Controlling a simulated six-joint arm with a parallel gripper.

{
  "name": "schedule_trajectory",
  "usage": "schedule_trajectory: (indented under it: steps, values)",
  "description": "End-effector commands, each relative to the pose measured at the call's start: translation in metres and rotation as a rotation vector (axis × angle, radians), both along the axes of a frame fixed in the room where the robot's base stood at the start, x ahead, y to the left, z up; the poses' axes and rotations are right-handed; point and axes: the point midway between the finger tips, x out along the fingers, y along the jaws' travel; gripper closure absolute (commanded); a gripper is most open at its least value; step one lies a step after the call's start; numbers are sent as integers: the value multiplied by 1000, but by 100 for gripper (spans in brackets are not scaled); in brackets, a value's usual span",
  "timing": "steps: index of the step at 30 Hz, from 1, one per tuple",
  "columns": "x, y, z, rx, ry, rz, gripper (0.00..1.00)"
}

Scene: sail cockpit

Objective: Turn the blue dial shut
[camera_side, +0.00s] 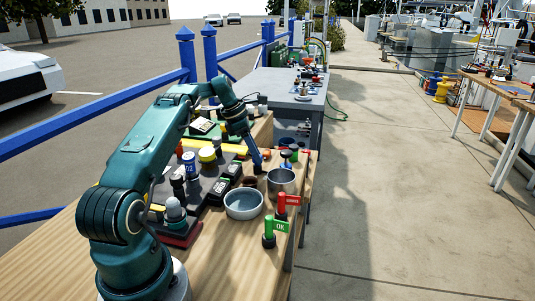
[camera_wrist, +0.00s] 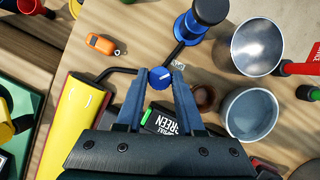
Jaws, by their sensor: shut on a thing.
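The blue dial (camera_wrist: 160,77) is a small round knob with a white line across its top. In the wrist view it sits between my fingertips, on a dark pipe that runs left and up to the right. My gripper (camera_wrist: 158,74) is shut on the dial, one finger on each side. In the side view my gripper (camera_side: 257,162) points down at the wooden bench, and I cannot make out the dial there. The white line slants slightly up to the right in the wrist view.
Close to the right are a brown ring (camera_wrist: 205,97), a grey-blue bowl (camera_wrist: 228,119) and a metal pot (camera_wrist: 257,45). A blue-and-black post (camera_wrist: 193,38) stands beyond. A black box labelled GREEN (camera_wrist: 160,122) and a yellow block (camera_wrist: 78,115) lie near my fingers.

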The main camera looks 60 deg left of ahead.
Motion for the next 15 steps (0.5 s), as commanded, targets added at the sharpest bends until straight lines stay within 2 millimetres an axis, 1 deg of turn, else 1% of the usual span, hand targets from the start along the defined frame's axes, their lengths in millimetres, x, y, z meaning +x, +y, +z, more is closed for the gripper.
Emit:
schedule_trajectory:
  steps: [8, 9, 11, 15]
  values:
    - [-1, 0, 0, -1, 3, -2, 100]
    - [-1, 0, 0, -2, 3, -1, 56]
    - [-1, 0, 0, -1, 3, -1, 33]
    - [-1, 0, 0, -1, 2, -1, 33]
